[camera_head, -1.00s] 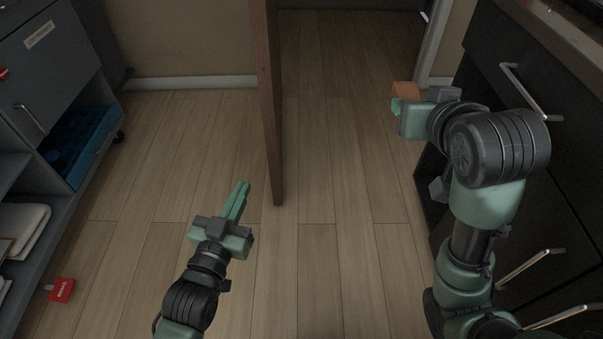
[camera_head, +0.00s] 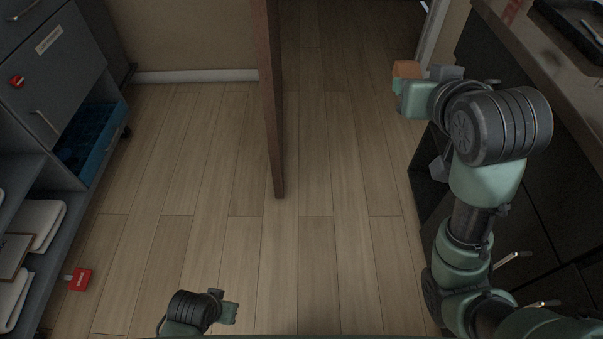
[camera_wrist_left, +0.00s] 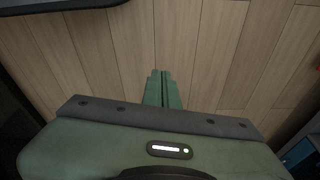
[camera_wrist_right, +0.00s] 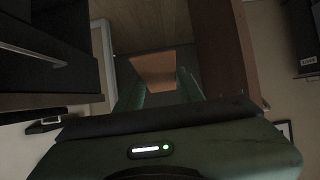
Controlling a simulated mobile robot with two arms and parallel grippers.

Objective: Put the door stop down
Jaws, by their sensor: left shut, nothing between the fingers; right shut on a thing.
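The orange-brown door stop (camera_head: 406,69) is at the tip of my right gripper (camera_head: 401,86), in front of the dark cabinet on the right. In the right wrist view the door stop (camera_wrist_right: 154,71) sits between the two green fingers (camera_wrist_right: 157,88), which are shut on it. It is held above the floor. My left gripper (camera_wrist_left: 162,88) is shut and empty in the left wrist view, its fingers together over bare floor. In the head view only part of the left wrist shows at the bottom; its fingertips are hard to make out.
A wooden door (camera_head: 270,110) stands edge-on near the middle, with free wood floor (camera_head: 190,170) on both sides. The dark drawer cabinet (camera_head: 500,215) and countertop (camera_head: 540,50) are at right.

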